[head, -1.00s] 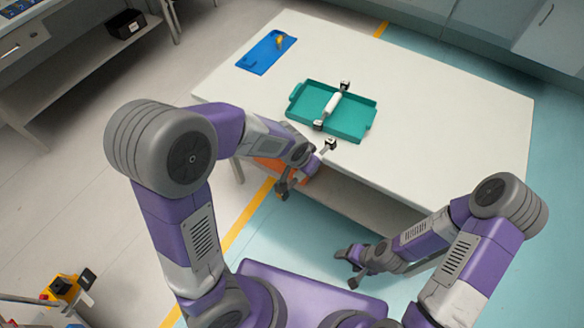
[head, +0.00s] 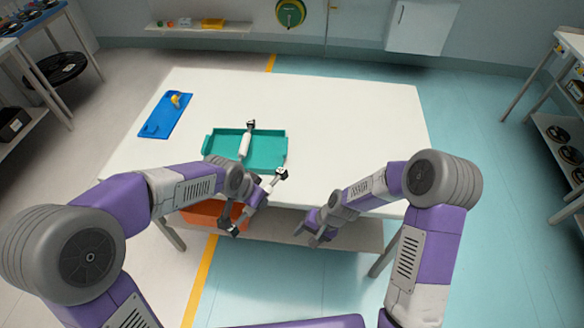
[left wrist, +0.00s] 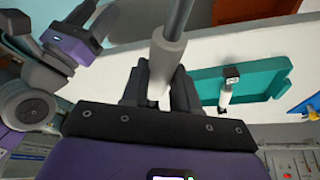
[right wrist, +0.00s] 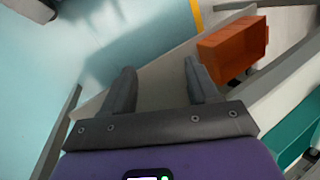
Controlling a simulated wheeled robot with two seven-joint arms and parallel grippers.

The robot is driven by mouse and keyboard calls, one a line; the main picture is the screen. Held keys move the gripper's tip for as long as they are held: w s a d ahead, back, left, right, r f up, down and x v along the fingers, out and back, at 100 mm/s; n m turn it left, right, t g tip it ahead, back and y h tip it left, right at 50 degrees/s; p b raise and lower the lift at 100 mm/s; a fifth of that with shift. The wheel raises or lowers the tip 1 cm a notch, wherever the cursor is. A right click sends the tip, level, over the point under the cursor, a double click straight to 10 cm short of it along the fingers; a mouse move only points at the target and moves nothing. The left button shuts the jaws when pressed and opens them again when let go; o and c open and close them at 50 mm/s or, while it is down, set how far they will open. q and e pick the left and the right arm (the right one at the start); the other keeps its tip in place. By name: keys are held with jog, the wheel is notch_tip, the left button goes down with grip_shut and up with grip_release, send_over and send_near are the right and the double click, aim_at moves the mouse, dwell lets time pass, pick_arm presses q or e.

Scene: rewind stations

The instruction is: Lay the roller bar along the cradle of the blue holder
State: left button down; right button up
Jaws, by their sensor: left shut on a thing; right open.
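The blue holder (head: 165,116) lies flat on the left end of the white table, with a yellow part on it; its cradle is too small to make out. My left gripper (head: 256,196) is shut on a roller bar (head: 268,187), held tilted at the table's front edge, apart from the holder. In the left wrist view the bar's pale sleeve and grey rod (left wrist: 166,55) stand between the fingers. A second, similar white roller (head: 244,146) lies in the teal tray (head: 270,151). My right gripper (head: 314,226) is open and empty in front of the table.
The white table (head: 350,120) has free room right of and behind the tray. An orange bin (right wrist: 232,48) sits on the shelf under the table. Racks stand at the far left and right, away from the table.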

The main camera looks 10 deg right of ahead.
jog(key=w+a+r+m+y, duration=0.1)
jog(key=w+r, duration=0.2)
jog(key=r, duration=0.4)
jog(key=w+a+r+y, duration=0.1)
jog(key=w+r, duration=0.3)
jog(key=r, duration=0.3)
jog(key=y, duration=0.1)
send_near(268, 189)
jog(key=x, duration=1)
jog(key=shift+a+f, duration=0.15)
jog(key=shift+f, duration=0.1)
jog(key=c, duration=0.9)
jog(key=o, duration=0.9)
jog(key=shift+r, duration=0.1)
